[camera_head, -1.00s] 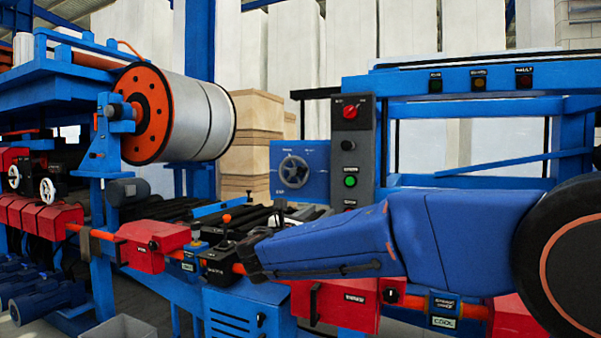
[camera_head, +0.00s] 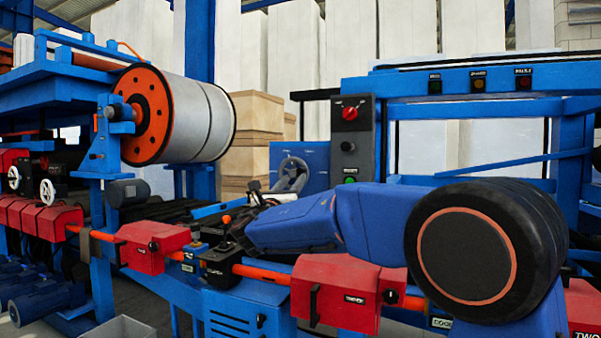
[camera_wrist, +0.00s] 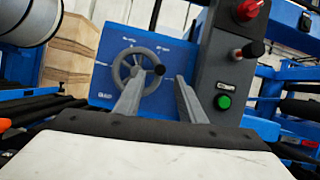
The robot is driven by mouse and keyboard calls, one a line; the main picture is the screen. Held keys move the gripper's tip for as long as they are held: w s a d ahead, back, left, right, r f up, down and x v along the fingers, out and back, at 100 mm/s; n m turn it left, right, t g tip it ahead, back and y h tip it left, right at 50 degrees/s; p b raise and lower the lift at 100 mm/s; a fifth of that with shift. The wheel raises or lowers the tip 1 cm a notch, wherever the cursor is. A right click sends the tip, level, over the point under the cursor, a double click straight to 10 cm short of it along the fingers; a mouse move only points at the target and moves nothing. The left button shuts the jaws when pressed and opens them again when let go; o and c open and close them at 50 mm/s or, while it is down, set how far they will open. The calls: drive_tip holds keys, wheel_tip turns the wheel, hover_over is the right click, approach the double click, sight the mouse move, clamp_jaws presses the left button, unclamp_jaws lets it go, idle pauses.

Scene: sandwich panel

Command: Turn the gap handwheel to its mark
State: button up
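The gap handwheel (camera_wrist: 136,70) is a grey spoked wheel on a blue panel (camera_wrist: 97,80) with small white labels and marks. Its dark knob (camera_wrist: 159,70) is at the wheel's right side in the wrist view. My gripper (camera_wrist: 157,95) is open, with two grey fingers pointing at the panel. The left finger overlaps the wheel's lower part in the picture; the right finger is right of the wheel. The knob appears between the finger lines, but I cannot tell whether anything touches. In the head view the fingers partly cover the handwheel (camera_head: 293,163).
Rollers (camera_wrist: 40,108) lie at the lower left. A large coil (camera_head: 190,115) hangs left of the panel.

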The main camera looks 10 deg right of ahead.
sight(299, 172)
drive_tip(key=x, duration=0.8)
drive_tip(key=shift+c, duration=0.2)
clamp_jaws()
